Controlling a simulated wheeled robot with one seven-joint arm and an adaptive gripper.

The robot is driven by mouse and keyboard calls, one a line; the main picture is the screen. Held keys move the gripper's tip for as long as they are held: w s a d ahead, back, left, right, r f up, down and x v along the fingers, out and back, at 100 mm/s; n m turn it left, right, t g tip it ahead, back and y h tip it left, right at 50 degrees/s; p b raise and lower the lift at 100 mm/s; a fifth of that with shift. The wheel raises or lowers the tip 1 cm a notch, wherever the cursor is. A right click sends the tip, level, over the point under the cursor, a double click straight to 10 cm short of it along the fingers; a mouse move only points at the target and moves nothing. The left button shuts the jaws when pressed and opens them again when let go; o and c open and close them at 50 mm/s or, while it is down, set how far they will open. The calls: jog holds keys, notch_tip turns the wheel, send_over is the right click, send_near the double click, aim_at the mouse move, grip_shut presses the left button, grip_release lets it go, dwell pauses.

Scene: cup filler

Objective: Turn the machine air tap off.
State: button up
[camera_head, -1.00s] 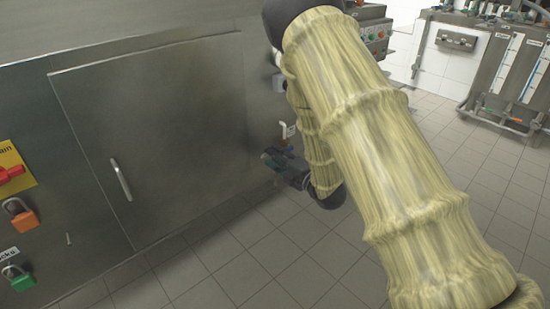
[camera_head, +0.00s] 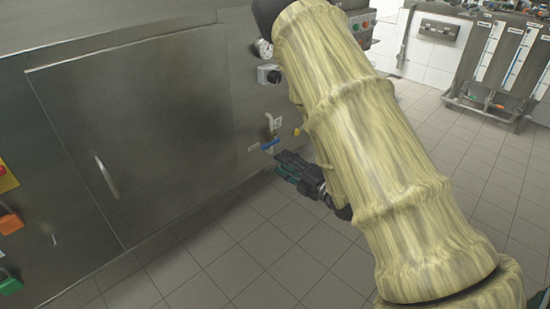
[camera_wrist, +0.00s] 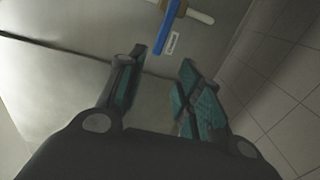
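The air tap has a blue lever handle (camera_head: 269,144) on a pale pipe low on the steel machine front, near its right end. In the wrist view the blue handle (camera_wrist: 168,28) shows at the top centre, lying across the pale pipe (camera_wrist: 200,16). A small white label (camera_wrist: 173,43) is beside it. My gripper (camera_head: 279,164) is just below and to the right of the handle in the head view. In the wrist view my gripper (camera_wrist: 162,60) has its two teal-padded fingers apart with nothing between them. The handle lies beyond the fingertips, apparently not touched.
A steel door with a handle (camera_head: 107,177) fills the machine front at left. A black knob (camera_head: 270,74) and a round gauge (camera_head: 263,49) sit above the tap. A yellow knob (camera_head: 297,132) is close right. Tiled floor (camera_head: 230,245) below is clear.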

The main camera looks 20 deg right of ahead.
jog(key=shift+v, duration=0.95)
jog(key=shift+w+r, duration=0.15)
jog(key=shift+r, duration=0.05)
jog(key=c, duration=0.6)
jog(key=w+m+h+p, duration=0.1)
jog(key=m+p, duration=0.1)
jog(key=w+d+r+m+h+p, duration=0.1)
jog(key=m, duration=0.1)
jog(key=w+d+r+m+g+h+p, duration=0.1)
jog(key=p, duration=0.1)
jog(key=shift+w+d+m+p, duration=0.2)
jog(key=shift+m+p, duration=0.1)
jog(key=shift+m, duration=0.1)
grip_shut()
notch_tip(320, 180, up, 14)
jog(key=w+a+m+g+p, duration=0.2)
jog(key=m+g+p, duration=0.5)
jog(key=m+p, duration=0.5)
send_over(269, 144)
jog(key=shift+m+h, duration=0.3)
jog(key=shift+h, duration=0.1)
notch_tip(269, 144, down, 9)
jog(key=shift+f, duration=0.1)
jog(key=shift+s+f+b, duration=0.1)
jog(key=shift+f+b, duration=0.2)
jog(key=shift+f, duration=0.75)
